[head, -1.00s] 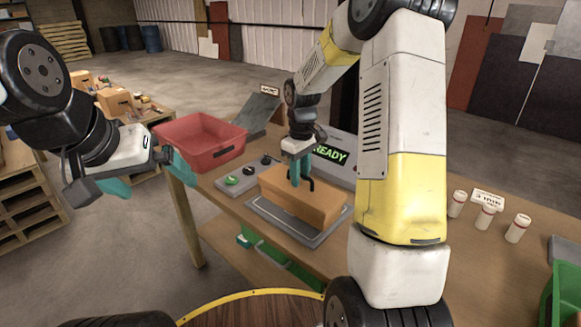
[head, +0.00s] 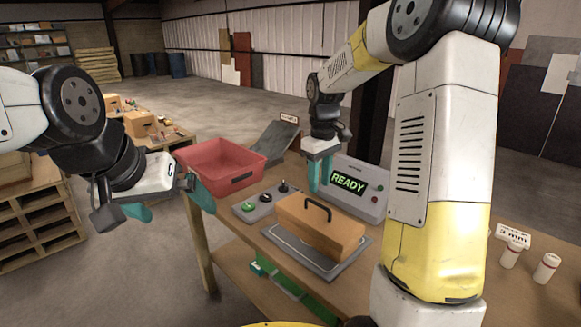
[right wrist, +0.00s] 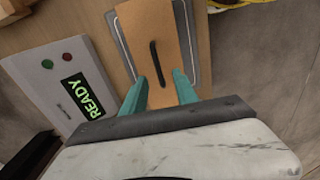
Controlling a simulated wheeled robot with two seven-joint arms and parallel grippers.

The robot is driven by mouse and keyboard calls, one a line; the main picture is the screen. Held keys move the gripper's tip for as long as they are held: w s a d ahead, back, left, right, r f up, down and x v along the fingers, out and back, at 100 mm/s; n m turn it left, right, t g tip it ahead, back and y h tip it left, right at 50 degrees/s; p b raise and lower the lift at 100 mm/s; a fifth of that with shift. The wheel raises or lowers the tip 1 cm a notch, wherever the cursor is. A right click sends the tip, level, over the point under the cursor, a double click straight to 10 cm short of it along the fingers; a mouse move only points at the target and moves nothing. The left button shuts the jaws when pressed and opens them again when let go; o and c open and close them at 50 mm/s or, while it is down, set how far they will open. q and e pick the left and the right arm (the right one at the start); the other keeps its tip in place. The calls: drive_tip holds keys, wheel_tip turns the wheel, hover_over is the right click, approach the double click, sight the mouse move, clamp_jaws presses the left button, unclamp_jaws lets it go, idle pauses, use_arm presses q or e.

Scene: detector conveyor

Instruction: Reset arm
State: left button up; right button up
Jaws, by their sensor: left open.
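My right gripper (head: 320,172) hangs above the far side of the wooden box with its teal fingers pointing down. In the right wrist view the fingers of my right gripper (right wrist: 160,92) are apart with nothing between them that they grip. The wooden box (head: 318,232) has a black handle (head: 317,206) and lies on a grey tray (head: 290,248) on the table. My left gripper (head: 168,204) is open and empty, in the air left of the table, near the red bin. My right upper arm covers part of the table.
A red bin (head: 222,165) stands at the table's left end. A button panel (head: 264,203) and a detector reading READY (head: 348,183) stand behind the box. White cylinders (head: 546,268) stand at right. A dark ramp (head: 271,144) is at the back.

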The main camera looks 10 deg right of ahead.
drive_tip(key=s+a+r+m+t+y, duration=0.1)
drive_tip(key=s+r+m+t, duration=0.2)
drive_tip(key=s, duration=0.8)
drive_tip(key=s+a+r+m+t+y, duration=0.1)
drive_tip(key=s+r+m+t, duration=0.2)
drive_tip(key=s, duration=0.9)
wheel_tip(320, 180, up, 4)
drive_tip(key=shift+s+f+m, duration=0.1)
drive_tip(key=shift+s+m, duration=0.15)
drive_tip(key=shift+m, duration=0.15)
